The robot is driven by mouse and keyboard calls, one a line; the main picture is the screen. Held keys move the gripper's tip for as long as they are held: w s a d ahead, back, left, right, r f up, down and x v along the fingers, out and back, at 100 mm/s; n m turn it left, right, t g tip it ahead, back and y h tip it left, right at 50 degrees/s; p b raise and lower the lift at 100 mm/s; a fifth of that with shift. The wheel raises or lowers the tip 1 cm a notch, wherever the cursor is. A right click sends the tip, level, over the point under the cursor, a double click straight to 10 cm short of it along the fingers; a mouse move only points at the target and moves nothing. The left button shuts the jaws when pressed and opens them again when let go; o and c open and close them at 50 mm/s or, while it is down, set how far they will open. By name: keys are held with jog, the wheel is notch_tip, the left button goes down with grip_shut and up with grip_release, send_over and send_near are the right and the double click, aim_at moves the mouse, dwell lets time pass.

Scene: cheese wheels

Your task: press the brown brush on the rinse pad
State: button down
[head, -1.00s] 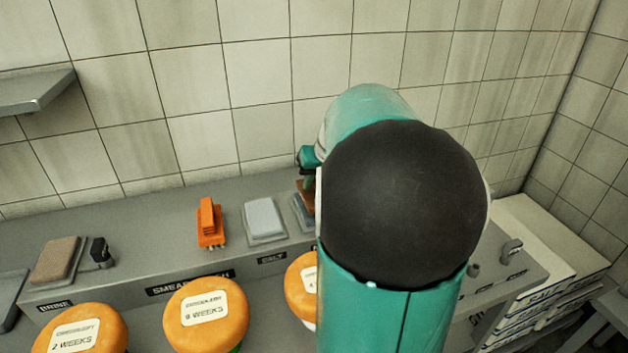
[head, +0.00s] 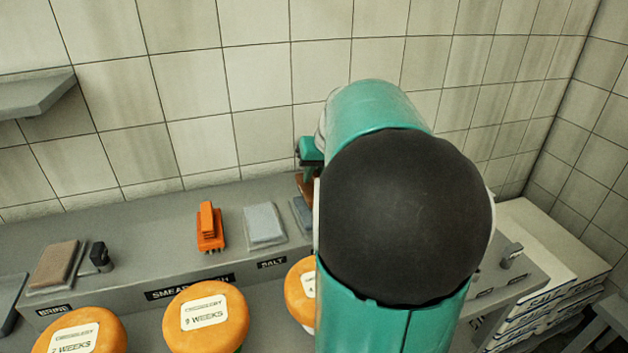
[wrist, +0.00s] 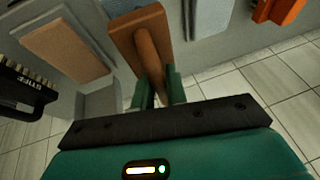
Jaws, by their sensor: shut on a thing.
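The brown brush (wrist: 137,38) is between the fingers of my gripper (wrist: 160,88), which is shut on its handle. In the head view a sliver of the brown brush (head: 304,187) shows below my gripper (head: 310,160), left of my arm. A blue-grey pad (head: 301,214) lies just below and in front of the brush, partly hidden by my arm. Part of a pad also shows behind the brush in the wrist view (wrist: 121,5). I cannot tell whether brush and pad touch. No rinse label is readable, so I cannot tell which pad is the rinse pad.
A light grey pad (head: 264,223) and an orange brush (head: 210,228) sit left of the brush. A tan pad (head: 57,264) and black object (head: 99,257) are at far left. Orange cheese wheels (head: 205,316) stand in front. The tiled wall is close behind.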

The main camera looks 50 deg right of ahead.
jog(key=shift+r, duration=1.85)
